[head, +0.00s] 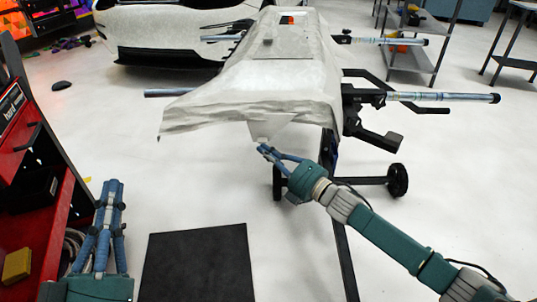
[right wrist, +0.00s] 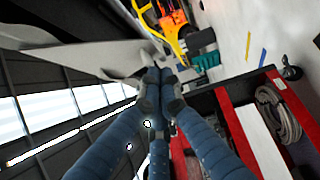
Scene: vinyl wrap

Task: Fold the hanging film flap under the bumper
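The bumper (head: 265,78), covered in pale whitish film, lies on a stand with its near edge toward me. A small film flap (head: 268,128) hangs from the near edge, right of its middle; it also shows in the right wrist view (right wrist: 112,58). My right gripper (head: 264,150) is at the flap's lower tip. In the right wrist view its fingertips (right wrist: 158,82) come together at the flap's narrow end and appear to pinch it. My left gripper (head: 112,186) is at the lower left, pointing up and away from the bumper; nothing shows in it.
A red tool cart (head: 40,180) stands at the left, close to my left arm. A black mat (head: 197,264) lies on the floor. Open floor lies left of the bumper.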

